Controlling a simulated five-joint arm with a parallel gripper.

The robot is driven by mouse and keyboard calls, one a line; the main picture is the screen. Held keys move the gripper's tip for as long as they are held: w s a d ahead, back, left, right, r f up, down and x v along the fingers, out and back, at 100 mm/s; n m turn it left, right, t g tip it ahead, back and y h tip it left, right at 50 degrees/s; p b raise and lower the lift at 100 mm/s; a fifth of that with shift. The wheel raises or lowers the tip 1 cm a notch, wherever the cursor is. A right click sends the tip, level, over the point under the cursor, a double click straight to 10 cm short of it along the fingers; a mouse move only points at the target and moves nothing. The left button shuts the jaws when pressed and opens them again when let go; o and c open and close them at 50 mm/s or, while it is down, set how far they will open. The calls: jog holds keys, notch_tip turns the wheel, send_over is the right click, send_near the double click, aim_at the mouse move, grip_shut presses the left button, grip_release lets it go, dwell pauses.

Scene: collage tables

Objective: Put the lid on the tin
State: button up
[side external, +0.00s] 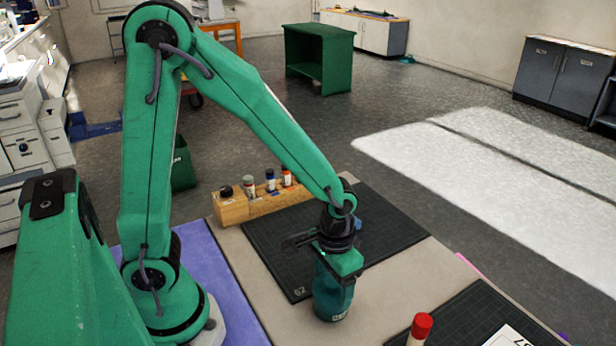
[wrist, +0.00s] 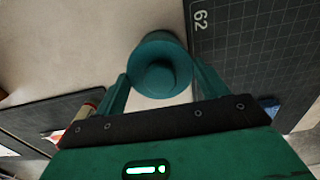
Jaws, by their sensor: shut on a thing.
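A teal tin (side external: 333,302) with a small pale label low on its front stands on the bare tabletop, at the near edge of a dark grid mat. My gripper (side external: 337,268) points down directly over the tin. In the wrist view, a round teal lid (wrist: 162,48) with a raised middle lies between the two green fingers of my gripper (wrist: 161,77), which are shut on it. The fingers hide the tin's top in the side view. I cannot tell whether the lid touches the tin's rim.
A dark grid mat (side external: 283,243) lies behind the tin. A wooden rack (side external: 234,209) with several small bottles stands at the table's back. Bare tabletop lies around the tin.

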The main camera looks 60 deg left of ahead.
dwell(0.8)
jog(key=o, duration=1)
jog(key=shift+o, duration=0.4)
jog(key=shift+r, duration=0.1)
jog(key=shift+r, duration=3.35)
grip_shut()
